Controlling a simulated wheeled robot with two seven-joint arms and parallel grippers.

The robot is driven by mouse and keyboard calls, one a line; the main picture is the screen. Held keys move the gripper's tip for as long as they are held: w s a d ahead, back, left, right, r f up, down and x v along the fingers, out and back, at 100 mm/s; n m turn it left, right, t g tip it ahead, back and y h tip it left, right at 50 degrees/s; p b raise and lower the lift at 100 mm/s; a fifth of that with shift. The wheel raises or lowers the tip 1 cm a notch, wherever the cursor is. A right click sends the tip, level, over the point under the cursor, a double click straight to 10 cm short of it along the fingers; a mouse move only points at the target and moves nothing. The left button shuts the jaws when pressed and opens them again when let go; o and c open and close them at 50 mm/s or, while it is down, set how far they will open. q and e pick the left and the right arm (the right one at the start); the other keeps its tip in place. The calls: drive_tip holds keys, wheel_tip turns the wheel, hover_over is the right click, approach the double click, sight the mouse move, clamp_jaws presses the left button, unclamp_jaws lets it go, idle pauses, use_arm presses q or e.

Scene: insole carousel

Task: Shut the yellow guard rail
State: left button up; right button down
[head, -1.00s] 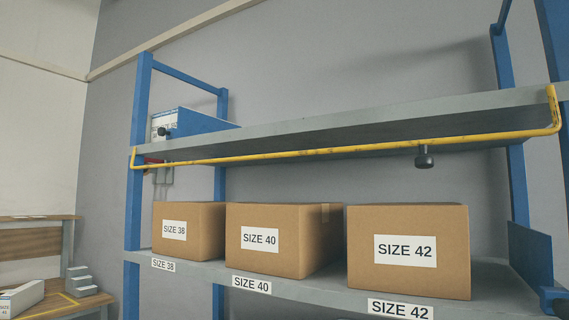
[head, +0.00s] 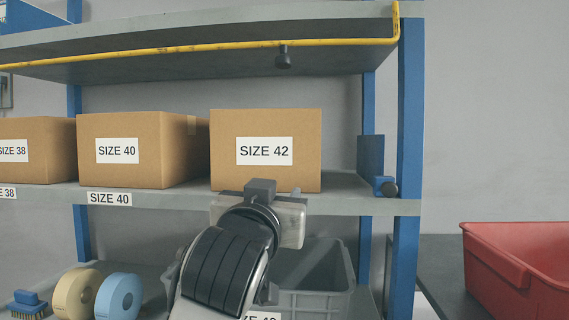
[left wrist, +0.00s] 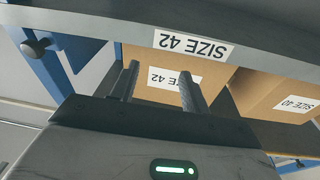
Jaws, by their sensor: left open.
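The yellow guard rail (head: 170,50) runs along the front of the upper shelf in the head view. Its right end bends upward by the blue post, and its left end is outside the view. A dark knob (head: 283,58) hangs beneath its right part. My left gripper (head: 262,190) is in front of the middle shelf, below the SIZE 42 box and well below the rail; its fingers are hidden there. In the left wrist view the two dark fingers (left wrist: 160,86) are apart with nothing between them. The rail is not in that view. My right gripper is not in view.
Cardboard boxes stand on the middle shelf, the SIZE 42 box (head: 265,135) nearest my left gripper. A blue post (head: 409,130) bounds the rack at right. A grey bin (head: 315,285) is below, and a red bin (head: 510,275) stands at right.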

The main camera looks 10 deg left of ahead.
sight(285, 60)
use_arm(q)
drive_tip(key=s+d+r+n+t+y, duration=0.1)
drive_tip(key=s+r+t, duration=0.1)
drive_tip(key=s+r, duration=0.45)
drive_tip(key=s+r+n+t, duration=0.1)
drive_tip(key=s+r, duration=0.2)
drive_tip(key=r, duration=0.6)
drive_tip(key=p+x, duration=0.5)
drive_tip(key=x, duration=0.9)
drive_tip(key=shift+w+r, duration=0.15)
drive_tip(key=shift+w, duration=0.1)
drive_tip(key=shift+w+r, duration=0.1)
drive_tip(key=shift+w, duration=0.35)
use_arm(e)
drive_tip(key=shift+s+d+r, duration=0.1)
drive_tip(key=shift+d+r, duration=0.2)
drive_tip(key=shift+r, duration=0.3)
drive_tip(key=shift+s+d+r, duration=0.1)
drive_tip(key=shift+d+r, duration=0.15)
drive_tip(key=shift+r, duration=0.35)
use_arm(q)
clamp_jaws()
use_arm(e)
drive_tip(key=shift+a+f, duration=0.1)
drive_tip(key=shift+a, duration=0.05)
